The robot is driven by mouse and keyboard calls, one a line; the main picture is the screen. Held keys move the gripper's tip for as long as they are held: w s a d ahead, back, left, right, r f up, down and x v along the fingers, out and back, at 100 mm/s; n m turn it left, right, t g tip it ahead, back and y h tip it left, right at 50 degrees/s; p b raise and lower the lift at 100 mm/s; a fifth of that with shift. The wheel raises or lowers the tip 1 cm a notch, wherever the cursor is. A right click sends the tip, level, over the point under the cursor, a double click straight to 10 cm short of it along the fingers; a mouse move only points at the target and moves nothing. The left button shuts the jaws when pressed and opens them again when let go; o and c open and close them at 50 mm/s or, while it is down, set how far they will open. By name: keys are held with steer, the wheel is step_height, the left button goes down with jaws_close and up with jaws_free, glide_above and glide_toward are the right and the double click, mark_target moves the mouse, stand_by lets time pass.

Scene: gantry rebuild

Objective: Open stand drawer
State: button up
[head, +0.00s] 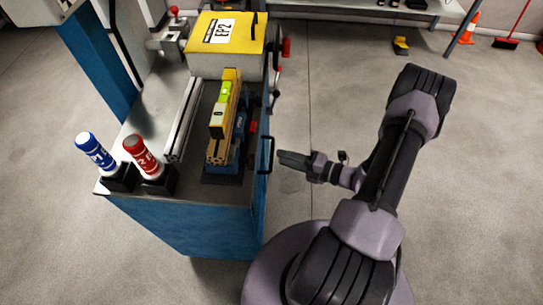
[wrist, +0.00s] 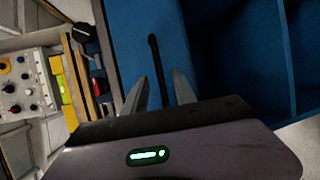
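The stand (head: 215,228) is a blue cabinet with a grey top, left of my arm in the head view. A black bar handle (head: 269,154) is on its right side, near the top edge. In the wrist view the handle (wrist: 155,60) runs along a blue front panel (wrist: 129,40), which appears to be the drawer front, flush or nearly so. My gripper (head: 281,156) points at the handle from the right, a short gap away. In the wrist view its fingers (wrist: 159,76) are apart, with the handle lined up between them; contact is not visible.
Dark blue open compartments (wrist: 232,55) lie right of the panel in the wrist view. On the stand top are a yellow-lidded box (head: 229,33), a vise (head: 233,160) with a level (head: 222,108), and blue (head: 96,152) and red (head: 142,156) bottles.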

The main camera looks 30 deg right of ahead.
mark_target(272, 153)
steer(key=b+x, duration=0.1)
steer(key=x, duration=0.4)
steer(key=shift+w+a, duration=0.1)
steer(key=shift+w, duration=0.05)
jaws_close()
stand_by(1.2)
